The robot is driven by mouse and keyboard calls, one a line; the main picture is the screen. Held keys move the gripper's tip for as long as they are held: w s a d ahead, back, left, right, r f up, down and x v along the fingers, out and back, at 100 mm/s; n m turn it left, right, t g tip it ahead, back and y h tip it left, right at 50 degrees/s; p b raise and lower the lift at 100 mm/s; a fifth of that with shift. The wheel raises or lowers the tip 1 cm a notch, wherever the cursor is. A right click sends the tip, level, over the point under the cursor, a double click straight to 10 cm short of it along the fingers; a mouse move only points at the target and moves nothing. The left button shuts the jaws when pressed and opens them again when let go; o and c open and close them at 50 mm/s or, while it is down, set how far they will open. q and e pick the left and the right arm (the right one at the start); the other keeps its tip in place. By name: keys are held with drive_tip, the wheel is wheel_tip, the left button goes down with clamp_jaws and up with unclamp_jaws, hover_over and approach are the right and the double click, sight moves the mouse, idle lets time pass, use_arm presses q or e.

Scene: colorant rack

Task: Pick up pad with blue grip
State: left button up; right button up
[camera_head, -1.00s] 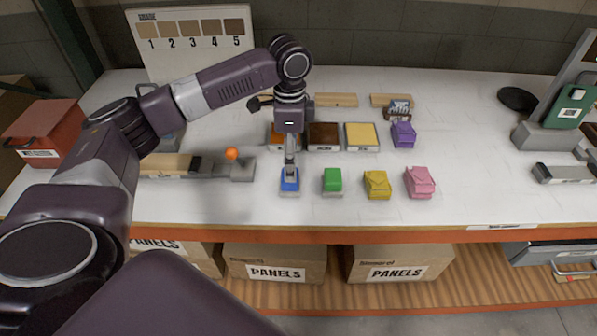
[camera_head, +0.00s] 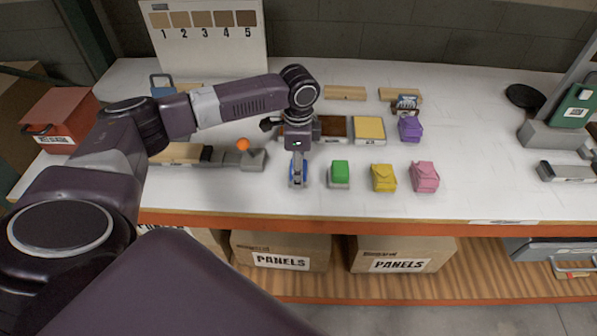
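The pad with the blue grip (camera_head: 292,174) stands on the white table, at the left end of the front row of pads. My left gripper (camera_head: 297,172) points straight down over it, and a grey finger covers the middle of the blue grip. Blue shows on both sides of that finger. The far finger is hidden, so I cannot tell whether the fingers are closed on the grip. The pad appears to rest on the table. My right gripper is not in view.
To the right stand pads with green (camera_head: 340,171), yellow (camera_head: 383,177) and pink (camera_head: 425,176) grips. A purple one (camera_head: 410,129) is behind. Colorant trays (camera_head: 369,129) lie behind my gripper. A fixture with an orange knob (camera_head: 242,144) is at left. The table's front edge is close.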

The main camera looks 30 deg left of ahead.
use_arm(q)
drive_tip(key=c, duration=0.6)
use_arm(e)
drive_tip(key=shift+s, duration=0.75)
use_arm(q)
drive_tip(key=shift+r, duration=0.15)
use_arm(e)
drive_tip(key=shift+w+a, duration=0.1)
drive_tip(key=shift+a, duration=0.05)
use_arm(q)
drive_tip(key=shift+r, duration=0.6)
wheel_tip(320, 180, up, 19)
drive_tip(key=b, duration=0.2)
drive_tip(key=shift+f, duration=0.2)
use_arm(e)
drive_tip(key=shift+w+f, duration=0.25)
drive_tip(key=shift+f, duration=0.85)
